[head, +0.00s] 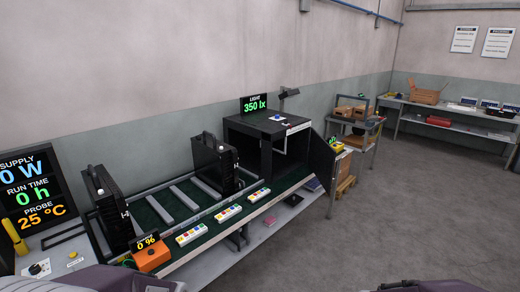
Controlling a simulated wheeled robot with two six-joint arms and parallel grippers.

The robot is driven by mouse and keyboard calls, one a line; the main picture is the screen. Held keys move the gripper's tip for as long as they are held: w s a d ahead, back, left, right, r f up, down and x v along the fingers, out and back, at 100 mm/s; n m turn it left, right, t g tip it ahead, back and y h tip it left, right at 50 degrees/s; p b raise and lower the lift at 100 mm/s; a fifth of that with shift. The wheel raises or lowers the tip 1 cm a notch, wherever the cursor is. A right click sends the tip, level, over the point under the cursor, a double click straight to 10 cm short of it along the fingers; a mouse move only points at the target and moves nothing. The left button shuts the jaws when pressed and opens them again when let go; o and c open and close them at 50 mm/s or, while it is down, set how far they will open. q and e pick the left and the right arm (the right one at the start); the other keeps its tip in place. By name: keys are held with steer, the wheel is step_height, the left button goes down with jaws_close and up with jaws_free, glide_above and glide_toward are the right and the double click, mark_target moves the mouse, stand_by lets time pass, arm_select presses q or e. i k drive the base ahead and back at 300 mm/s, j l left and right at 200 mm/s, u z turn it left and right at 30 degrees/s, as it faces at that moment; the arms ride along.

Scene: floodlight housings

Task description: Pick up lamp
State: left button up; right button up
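Two black floodlight housings stand upright on the green-bedded bench in the head view. These look like the lamps. The nearer lamp (108,205) is at the left, by the display panel. The farther lamp (212,163) stands near the middle, just left of a black test box (268,140) with an open door. Each lamp has a dark handle-like part on top and a small pale spot high on its face. Neither of my grippers shows; only parts of my own body appear along the bottom edge.
Grey bars (185,197) lie across the bench between the lamps. White button strips (229,212) line its front edge, with an orange box (152,256) near me. A trolley (357,128) and a back table (450,113) stand farther right. The floor (400,215) at right is clear.

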mark_target(216, 161)
steer(key=i+l, duration=0.15)
steer(key=i, duration=0.6)
steer(key=i+l+z, duration=0.1)
steer(key=i, duration=0.65)
steer(key=i+l+u, duration=0.1)
steer(key=u, duration=0.35)
steer(key=i+l+u, duration=0.2)
steer(key=u, duration=0.25)
steer(key=i+l+u, duration=0.25)
steer(key=u, duration=0.2)
steer(key=i+l+u, duration=0.1)
steer(key=l+u, duration=0.15)
steer(key=u, duration=0.2)
